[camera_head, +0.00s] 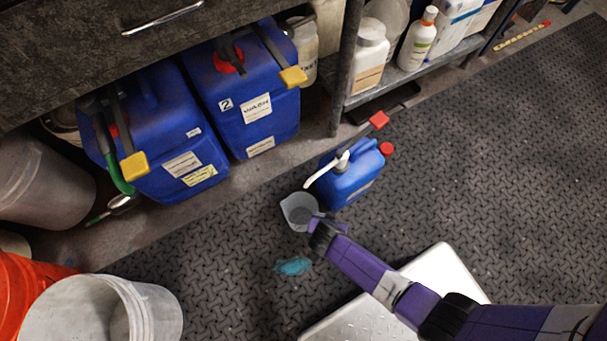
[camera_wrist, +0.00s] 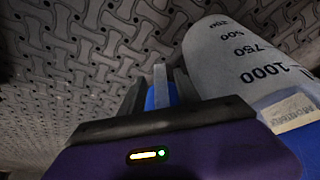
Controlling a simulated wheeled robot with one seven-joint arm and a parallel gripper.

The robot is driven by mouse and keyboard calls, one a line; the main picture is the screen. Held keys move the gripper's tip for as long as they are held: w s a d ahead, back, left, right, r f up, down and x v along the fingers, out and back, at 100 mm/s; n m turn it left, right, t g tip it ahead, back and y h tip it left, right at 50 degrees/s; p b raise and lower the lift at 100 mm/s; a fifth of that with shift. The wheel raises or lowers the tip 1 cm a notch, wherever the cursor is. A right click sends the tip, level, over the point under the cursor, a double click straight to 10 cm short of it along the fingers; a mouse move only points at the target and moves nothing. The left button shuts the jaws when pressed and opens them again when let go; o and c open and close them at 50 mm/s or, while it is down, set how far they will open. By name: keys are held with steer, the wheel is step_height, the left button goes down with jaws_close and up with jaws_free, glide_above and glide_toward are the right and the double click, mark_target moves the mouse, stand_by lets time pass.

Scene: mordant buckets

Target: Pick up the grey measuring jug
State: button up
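The grey measuring jug (camera_head: 297,212) stands upright on the dark floor mat, just left of a small blue jerrycan (camera_head: 352,180). In the wrist view the jug's pale wall (camera_wrist: 235,60), with black graduation marks, lies close to the right of my fingers. My gripper (camera_head: 318,222) is at the jug's lower right side in the head view, low over the mat. In the wrist view its dark fingers (camera_wrist: 163,90) show a narrow grey strip and blue between them. I cannot tell whether the strip is the jug's handle or part of a finger, or whether they touch the jug.
A shelf edge and two large blue jerrycans (camera_head: 160,130) stand behind. A white bucket (camera_head: 150,310) and an orange one (camera_head: 25,290) are at lower left. A teal cloth-like patch (camera_head: 293,266) lies near the jug. The mat at right is clear.

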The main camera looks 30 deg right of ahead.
steer(key=shift+f, duration=0.1)
steer(key=shift+c, duration=0.5)
jaws_close()
stand_by(0.8)
